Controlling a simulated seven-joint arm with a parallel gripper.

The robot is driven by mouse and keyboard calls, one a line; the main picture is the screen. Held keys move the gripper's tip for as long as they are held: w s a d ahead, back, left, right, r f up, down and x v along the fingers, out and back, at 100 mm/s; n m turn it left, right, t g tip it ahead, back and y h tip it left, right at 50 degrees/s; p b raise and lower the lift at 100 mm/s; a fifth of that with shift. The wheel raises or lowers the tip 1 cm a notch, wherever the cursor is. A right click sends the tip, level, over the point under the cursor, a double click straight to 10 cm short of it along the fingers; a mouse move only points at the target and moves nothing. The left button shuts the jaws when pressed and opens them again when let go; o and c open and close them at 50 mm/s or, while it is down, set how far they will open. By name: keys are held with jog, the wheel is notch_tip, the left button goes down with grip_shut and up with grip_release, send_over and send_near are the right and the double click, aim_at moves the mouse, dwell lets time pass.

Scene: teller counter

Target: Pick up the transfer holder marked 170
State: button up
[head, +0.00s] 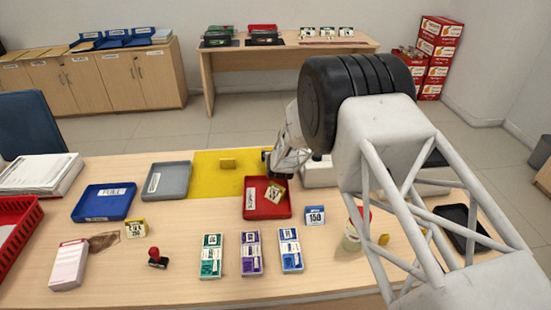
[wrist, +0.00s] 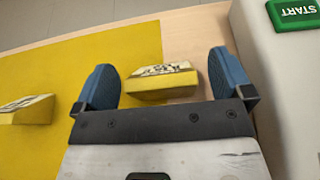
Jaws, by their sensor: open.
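My gripper (wrist: 165,88) is open, its two blue fingers on either side of a yellow holder (wrist: 162,82). That holder sits at the right edge of the yellow mat (wrist: 90,60), and a gap shows beside each finger. Its printed face is slanted and I cannot read the number. A second yellow holder (wrist: 27,108) stands on the mat further left; it also shows in the head view (head: 228,163). In the head view my gripper (head: 268,160) is at the mat's right edge and hides the holder between its fingers. I cannot make out a 170 marking on any holder.
A white device (wrist: 285,80) with a green START button stands close to the right finger. A red tray (head: 252,211) with a tilted yellow holder (head: 275,191) lies in front of my gripper. A holder marked 150 (head: 315,215) and another yellow holder (head: 136,228) stand on the counter.

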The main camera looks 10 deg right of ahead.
jog(key=shift+x, duration=0.85)
jog(key=shift+c, duration=0.3)
jog(key=c, duration=1)
